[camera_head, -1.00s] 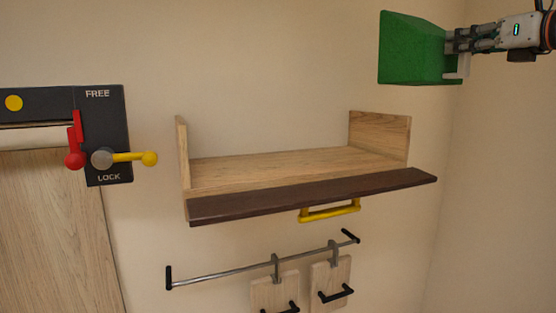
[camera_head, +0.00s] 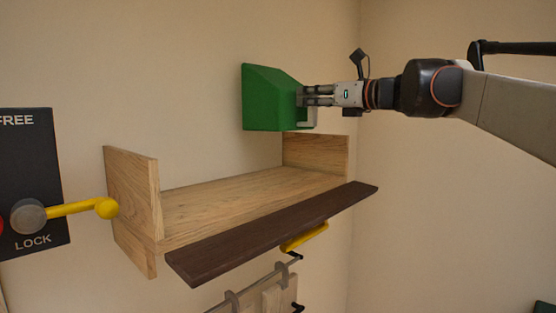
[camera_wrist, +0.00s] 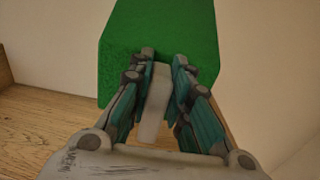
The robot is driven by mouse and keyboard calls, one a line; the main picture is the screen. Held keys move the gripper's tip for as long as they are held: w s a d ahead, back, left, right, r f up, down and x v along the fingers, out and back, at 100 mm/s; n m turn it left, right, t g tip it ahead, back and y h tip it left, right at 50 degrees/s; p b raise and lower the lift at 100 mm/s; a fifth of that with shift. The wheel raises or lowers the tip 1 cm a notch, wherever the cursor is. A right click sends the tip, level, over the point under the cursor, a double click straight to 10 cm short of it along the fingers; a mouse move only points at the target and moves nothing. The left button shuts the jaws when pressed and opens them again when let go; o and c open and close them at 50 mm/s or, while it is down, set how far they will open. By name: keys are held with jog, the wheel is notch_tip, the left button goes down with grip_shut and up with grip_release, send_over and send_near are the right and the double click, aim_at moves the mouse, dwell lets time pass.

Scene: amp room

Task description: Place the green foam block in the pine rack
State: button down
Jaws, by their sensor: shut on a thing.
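The green foam block (camera_head: 268,98) is a wedge-like green piece in the head view, up in the air above the right part of the pine rack. My gripper (camera_head: 305,97) comes in from the right and is shut on a pale tab on the block's side. In the wrist view the block (camera_wrist: 158,45) fills the upper middle, and my gripper (camera_wrist: 160,75) has its fingers on both sides of the pale tab. The pine rack (camera_head: 215,200) is an empty wall shelf with upright end boards and a dark front strip (camera_head: 270,235). The block's far side is hidden.
A yellow handle (camera_head: 304,237) hangs under the rack's dark strip. A rail with hanging boards (camera_head: 278,300) is below. A black FREE/LOCK panel (camera_head: 35,170) with a yellow-tipped lever (camera_head: 80,207) is at left. The right wall is bare.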

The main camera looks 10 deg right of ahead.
jog(key=f, duration=0.4)
jog(key=f+p, duration=0.1)
jog(key=f, duration=0.3)
jog(key=s+f, duration=0.1)
jog(key=f, duration=0.4)
jog(key=shift+p, duration=0.3)
jog(key=shift+w+f, duration=0.15)
jog(key=shift+f, duration=0.2)
jog(key=c, duration=1.5)
grip_release()
